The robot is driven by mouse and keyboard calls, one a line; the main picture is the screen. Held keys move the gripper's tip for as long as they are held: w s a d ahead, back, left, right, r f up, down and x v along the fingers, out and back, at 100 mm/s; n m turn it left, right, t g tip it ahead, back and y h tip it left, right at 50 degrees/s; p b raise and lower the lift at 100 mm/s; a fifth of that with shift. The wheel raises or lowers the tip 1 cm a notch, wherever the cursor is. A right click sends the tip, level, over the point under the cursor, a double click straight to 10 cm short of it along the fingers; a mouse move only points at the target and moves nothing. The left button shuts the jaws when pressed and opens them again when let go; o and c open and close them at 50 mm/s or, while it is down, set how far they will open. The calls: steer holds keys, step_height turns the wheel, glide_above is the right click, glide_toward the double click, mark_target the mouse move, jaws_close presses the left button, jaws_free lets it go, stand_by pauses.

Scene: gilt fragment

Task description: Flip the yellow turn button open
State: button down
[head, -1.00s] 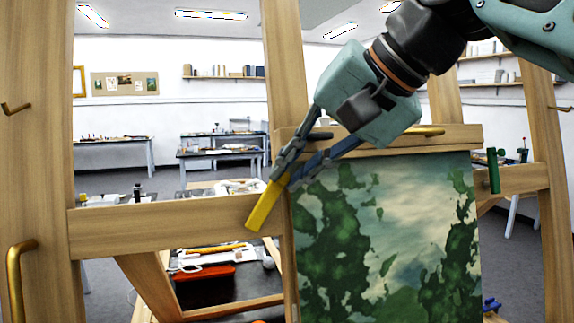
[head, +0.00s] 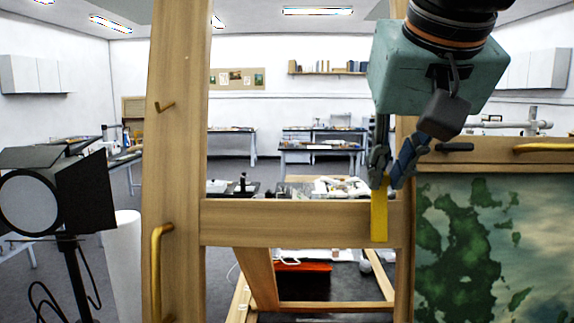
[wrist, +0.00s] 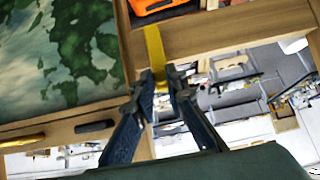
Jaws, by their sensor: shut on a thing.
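The yellow turn button (head: 379,210) hangs straight down in the head view, in front of the right end of a wooden crossbar (head: 290,222). It lies left of the green landscape painting (head: 480,250) and does not overlap it in this view. My gripper (head: 384,178) comes from above and is shut on the button's upper end. In the wrist view the button (wrist: 155,50) runs up from between the fingertips (wrist: 159,80). The button's pivot is hidden by my fingers.
A wooden upright (head: 178,160) with a brass handle (head: 157,270) stands left. A black studio lamp (head: 65,190) is farther left. A wooden ledge with a brass bar (head: 543,148) tops the painting. An orange-red item (head: 303,267) lies behind the frame.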

steer(key=shift+r, duration=0.1)
stand_by(0.3)
steer(key=c, duration=1.9)
jaws_free()
steer(key=shift+c, duration=0.2)
steer(key=v, duration=0.7)
steer(key=shift+s+a+r, duration=0.25)
steer(key=shift+s, duration=0.05)
